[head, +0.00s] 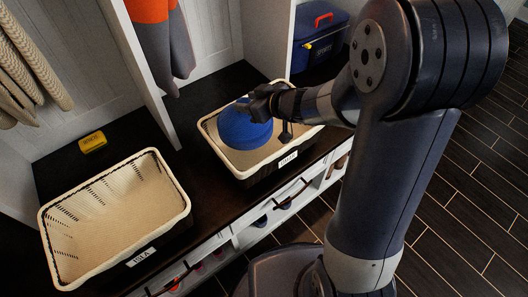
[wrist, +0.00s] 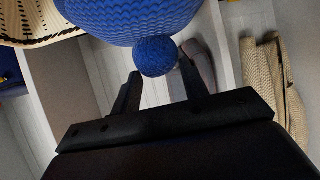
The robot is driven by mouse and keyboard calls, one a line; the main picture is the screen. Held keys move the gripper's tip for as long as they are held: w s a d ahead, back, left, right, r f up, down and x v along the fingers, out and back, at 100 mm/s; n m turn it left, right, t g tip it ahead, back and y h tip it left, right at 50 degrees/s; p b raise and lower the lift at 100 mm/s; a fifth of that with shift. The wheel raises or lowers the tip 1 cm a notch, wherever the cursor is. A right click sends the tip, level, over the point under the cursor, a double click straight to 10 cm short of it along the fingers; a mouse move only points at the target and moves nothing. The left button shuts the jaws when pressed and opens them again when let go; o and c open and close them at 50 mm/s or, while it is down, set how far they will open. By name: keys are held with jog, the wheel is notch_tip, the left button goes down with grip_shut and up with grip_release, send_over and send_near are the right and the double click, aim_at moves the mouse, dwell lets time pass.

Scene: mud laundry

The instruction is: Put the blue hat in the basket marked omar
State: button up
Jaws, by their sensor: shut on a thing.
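The blue knitted hat (head: 244,132) is at the right-hand basket (head: 209,128), over its opening. I cannot tell whether the hat touches the basket's floor. In the wrist view the hat (wrist: 130,18) fills the top, with its round pompom (wrist: 155,57) between my fingertips. My gripper (head: 262,106) is shut on the pompom; its fingers also show in the wrist view (wrist: 160,80). The right-hand basket is cream-rimmed with a white front label (head: 288,158), too small to read surely. Part of this basket is hidden by the hat and my arm.
An empty cream basket (head: 115,215) with a label seeming to read "ISLA" stands to the left. A yellow box (head: 92,142) lies behind it. A blue box with a red handle (head: 320,35) stands back right. Vertical dividers separate the cubbies; clothes hang above.

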aim_at(251, 132)
notch_tip(251, 132, down, 3)
jog(key=shift+f+b, duration=0.15)
jog(key=shift+b, duration=1.05)
notch_tip(251, 132, down, 9)
jog(key=b, duration=0.5)
jog(key=shift+f+b, duration=0.2)
jog(key=shift+b, duration=0.2)
jog(key=shift+f, duration=0.15)
jog(key=o, duration=1.2)
jog(key=shift+o, duration=0.2)
